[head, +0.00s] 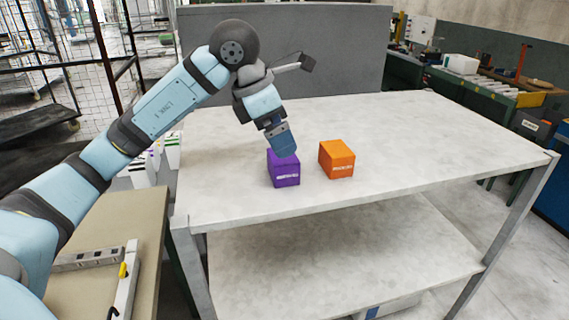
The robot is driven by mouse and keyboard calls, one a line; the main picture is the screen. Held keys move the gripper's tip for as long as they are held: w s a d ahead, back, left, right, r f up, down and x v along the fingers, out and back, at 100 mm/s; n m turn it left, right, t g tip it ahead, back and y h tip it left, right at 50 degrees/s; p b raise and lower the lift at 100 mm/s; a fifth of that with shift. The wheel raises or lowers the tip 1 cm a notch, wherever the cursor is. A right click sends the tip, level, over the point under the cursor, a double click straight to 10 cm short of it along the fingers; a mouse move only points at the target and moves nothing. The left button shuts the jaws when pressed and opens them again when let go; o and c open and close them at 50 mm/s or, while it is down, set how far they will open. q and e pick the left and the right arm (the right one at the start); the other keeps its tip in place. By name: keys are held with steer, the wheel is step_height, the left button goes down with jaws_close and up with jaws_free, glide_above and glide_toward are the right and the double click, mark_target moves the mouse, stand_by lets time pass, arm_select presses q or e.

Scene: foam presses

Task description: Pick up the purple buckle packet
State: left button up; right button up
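The purple buckle packet (285,172) is a small box with a white label strip on its front. It stands upright on the light table (430,150), left of the table's middle. My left gripper (284,153) points down at the top of the packet, overlapping its upper back edge in the head view. The fingertips are partly hidden and small, so I cannot tell whether they are open or closed around the packet. My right gripper is not in view.
An orange box (337,160) stands just right of the purple packet, with a narrow gap between. A grey panel (350,50) rises behind the table. The table's right side is clear. A lower beige bench (120,215) is at the left.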

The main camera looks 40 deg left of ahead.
mark_target(285, 160)
arm_select(q)
steer(key=shift+x, duration=0.9)
steer(key=x, duration=0.2)
steer(key=s+p+x, duration=0.1)
steer(key=x, duration=0.1)
steer(key=shift+w+a+f, duration=0.1)
steer(key=shift+f, duration=0.25)
steer(key=shift+w+f, duration=0.15)
steer(key=shift+f, duration=0.3)
steer(key=c, duration=1)
